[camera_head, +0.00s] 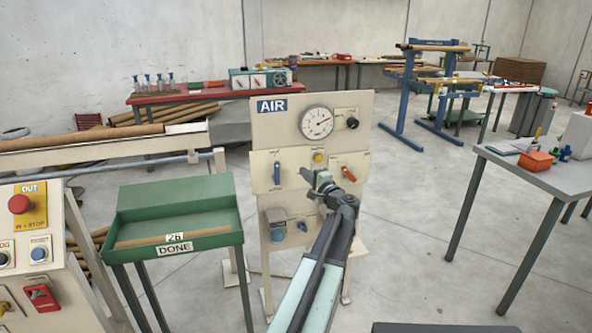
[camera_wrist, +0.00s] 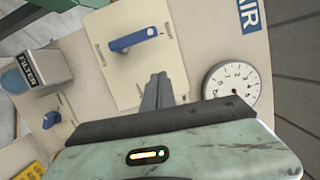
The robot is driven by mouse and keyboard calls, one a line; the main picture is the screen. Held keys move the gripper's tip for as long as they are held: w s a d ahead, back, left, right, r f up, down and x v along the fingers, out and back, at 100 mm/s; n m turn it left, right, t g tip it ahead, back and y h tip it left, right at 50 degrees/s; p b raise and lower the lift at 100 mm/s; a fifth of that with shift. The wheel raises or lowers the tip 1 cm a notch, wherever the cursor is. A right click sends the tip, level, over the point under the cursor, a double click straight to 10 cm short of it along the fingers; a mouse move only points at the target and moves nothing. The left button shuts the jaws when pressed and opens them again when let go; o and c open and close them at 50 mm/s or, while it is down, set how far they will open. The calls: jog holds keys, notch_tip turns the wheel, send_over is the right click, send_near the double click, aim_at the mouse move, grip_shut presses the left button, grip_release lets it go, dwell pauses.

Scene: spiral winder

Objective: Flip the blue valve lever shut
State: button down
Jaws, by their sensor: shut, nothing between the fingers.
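The blue valve lever (camera_head: 277,173) is on a cream plate at the left of the AIR panel (camera_head: 270,133). It stands about vertical in the head view. In the wrist view, which is turned sideways, the lever (camera_wrist: 131,40) lies nearly level across its plate (camera_wrist: 125,78). My gripper (camera_head: 306,175) is shut and empty, to the right of the lever in the head view. In the wrist view its closed fingertips (camera_wrist: 157,80) appear below the lever, apart from it.
An orange-red lever (camera_head: 349,174) sits tilted on the panel's right side, beyond my gripper. A round gauge (camera_head: 317,123) and black knob (camera_head: 352,123) are above. A filter (camera_head: 276,222) and small blue knob (camera_head: 302,227) are below. A green tray (camera_head: 190,190) stands left.

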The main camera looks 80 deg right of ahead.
jog(key=v, duration=0.4)
jog(key=shift+s+a, duration=0.1)
jog(key=shift+s, duration=0.05)
